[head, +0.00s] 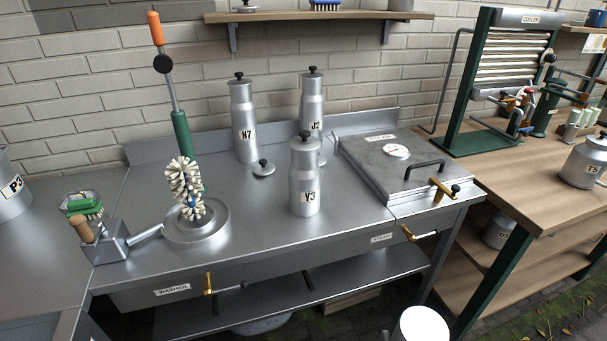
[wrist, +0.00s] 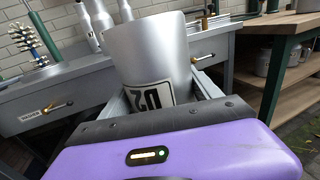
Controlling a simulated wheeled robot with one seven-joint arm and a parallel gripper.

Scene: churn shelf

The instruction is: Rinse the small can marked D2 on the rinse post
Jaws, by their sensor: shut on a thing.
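My gripper (wrist: 160,112) is shut on a small metal can (wrist: 160,55) in the wrist view. Its label looks like D2 turned upside down, so the can appears inverted. In the head view the can (head: 423,325) shows as a pale round end at the bottom edge, in front of the bench and apart from it. I cannot tell whether this is the rinse post.
Cans N7 (head: 244,125), J2 (head: 312,95) and Y3 (head: 304,180) stand on the bench with a loose lid (head: 263,168). A steel box with a gauge (head: 375,165) is at the right. Brass taps (head: 208,285) project from the bench front.

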